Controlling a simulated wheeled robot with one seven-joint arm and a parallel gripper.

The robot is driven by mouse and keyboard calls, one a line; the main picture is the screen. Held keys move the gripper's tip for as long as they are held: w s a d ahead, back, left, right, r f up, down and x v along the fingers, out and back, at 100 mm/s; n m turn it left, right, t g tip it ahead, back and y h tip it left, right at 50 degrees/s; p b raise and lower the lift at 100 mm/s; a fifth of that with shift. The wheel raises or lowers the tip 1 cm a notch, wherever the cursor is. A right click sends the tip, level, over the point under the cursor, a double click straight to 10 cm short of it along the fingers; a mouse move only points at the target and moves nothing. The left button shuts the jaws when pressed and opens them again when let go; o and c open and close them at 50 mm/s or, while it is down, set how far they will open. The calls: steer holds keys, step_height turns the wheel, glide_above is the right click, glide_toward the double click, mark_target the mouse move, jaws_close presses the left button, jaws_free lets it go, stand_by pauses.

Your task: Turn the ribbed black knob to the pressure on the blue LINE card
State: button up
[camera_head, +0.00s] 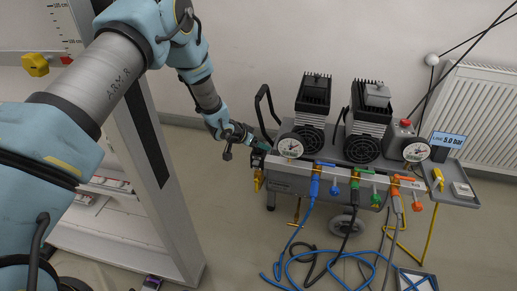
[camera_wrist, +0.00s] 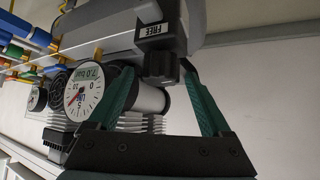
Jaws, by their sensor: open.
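The blue card (camera_head: 449,139) at the right of the cart reads "5.0 bar" in the head view, with a small "LINE" beside it. My gripper (camera_head: 262,143) is at the cart's left end. In the wrist view its two green fingers (camera_wrist: 160,75) are open, on either side of a black knob-like part (camera_wrist: 158,66) bearing a "FREE" label; its ribs cannot be made out, nor can contact. A round white gauge (camera_wrist: 84,98) beside the left finger is marked LINE, with a red needle and a green "7.0 bar" readout. The head view shows a gauge (camera_head: 291,148) beside my gripper.
Two black-finned compressors (camera_head: 313,98) stand on the grey cart (camera_head: 288,178). A second gauge (camera_head: 416,150) is at the right. Blue, green and orange valves (camera_head: 357,180) line the front, with hoses (camera_head: 330,262) on the floor below. A radiator (camera_head: 485,115) is behind.

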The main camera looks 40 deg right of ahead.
steer(key=shift+d+f, duration=0.25)
steer(key=shift+d, duration=0.05)
jaws_close()
stand_by(0.6)
